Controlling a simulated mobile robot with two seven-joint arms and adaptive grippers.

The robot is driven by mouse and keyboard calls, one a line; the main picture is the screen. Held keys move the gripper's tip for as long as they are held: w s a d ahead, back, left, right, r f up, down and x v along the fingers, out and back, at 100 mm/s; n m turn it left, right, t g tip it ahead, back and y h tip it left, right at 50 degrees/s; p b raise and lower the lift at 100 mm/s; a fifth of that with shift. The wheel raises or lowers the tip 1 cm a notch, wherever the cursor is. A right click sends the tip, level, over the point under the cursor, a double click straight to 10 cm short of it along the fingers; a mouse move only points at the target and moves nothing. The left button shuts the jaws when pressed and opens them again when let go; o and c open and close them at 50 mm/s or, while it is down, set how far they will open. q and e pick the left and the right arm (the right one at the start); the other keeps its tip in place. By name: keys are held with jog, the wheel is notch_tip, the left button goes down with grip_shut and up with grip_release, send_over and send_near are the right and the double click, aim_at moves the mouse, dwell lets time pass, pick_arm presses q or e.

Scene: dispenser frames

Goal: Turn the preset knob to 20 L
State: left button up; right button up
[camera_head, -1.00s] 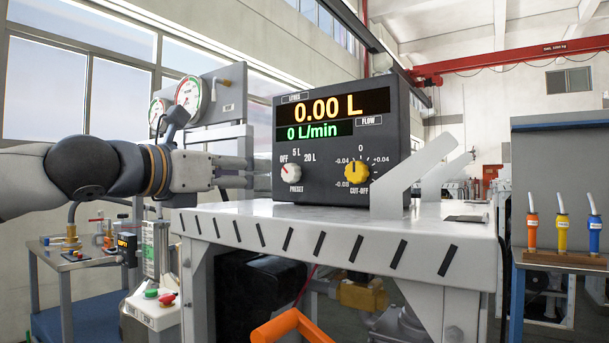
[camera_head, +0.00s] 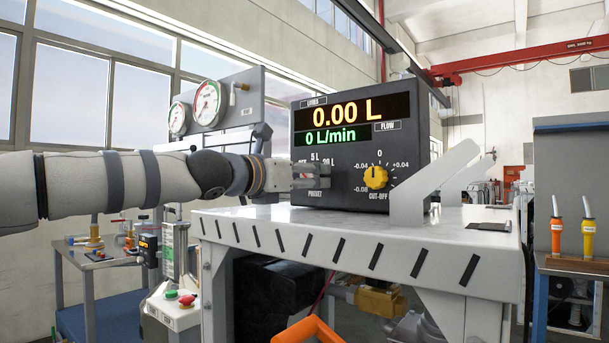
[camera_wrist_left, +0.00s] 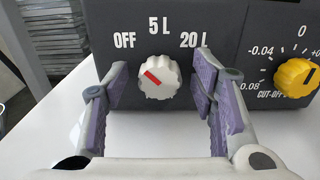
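The dispenser meter (camera_head: 345,150) is a dark box on the white bench, reading 0.00 L and 0 L/min. In the left wrist view, the white preset knob (camera_wrist_left: 158,77) has its red mark pointing up-left, toward OFF. The labels OFF, 5 L and 20 L surround its top. My left gripper (camera_wrist_left: 161,88) is open, one purple-padded finger on each side of the knob, with gaps on both sides. In the head view, my left gripper (camera_head: 322,175) is in front of the meter's lower left and hides the knob. My right gripper is not in view.
The yellow cut-off knob (camera_head: 376,177) is right of the gripper. A pale angled bracket (camera_head: 430,185) stands right of the meter on the bench (camera_head: 340,222). Pressure gauges (camera_head: 206,103) stand behind my left arm. The bench top before the meter is clear.

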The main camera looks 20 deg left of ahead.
pick_arm(q)
jog(key=c, duration=1.1)
jog(key=shift+o, duration=0.2)
jog(key=shift+m, duration=0.3)
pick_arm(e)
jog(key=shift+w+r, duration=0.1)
pick_arm(q)
jog(key=shift+r+m+p, duration=0.15)
jog(key=shift+m+p, duration=0.3)
jog(key=shift+m, duration=0.55)
jog(key=m+p, duration=0.1)
jog(key=m, duration=0.4)
jog(key=shift+s+d+m, duration=0.1)
jog(key=shift+m, duration=0.2)
jog(key=m, duration=0.5)
jog(key=shift+p, duration=0.35)
jog(key=m, duration=0.4)
jog(key=shift+f, duration=0.3)
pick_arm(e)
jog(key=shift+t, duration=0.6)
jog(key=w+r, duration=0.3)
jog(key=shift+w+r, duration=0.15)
pick_arm(q)
jog(key=shift+m, duration=0.5)
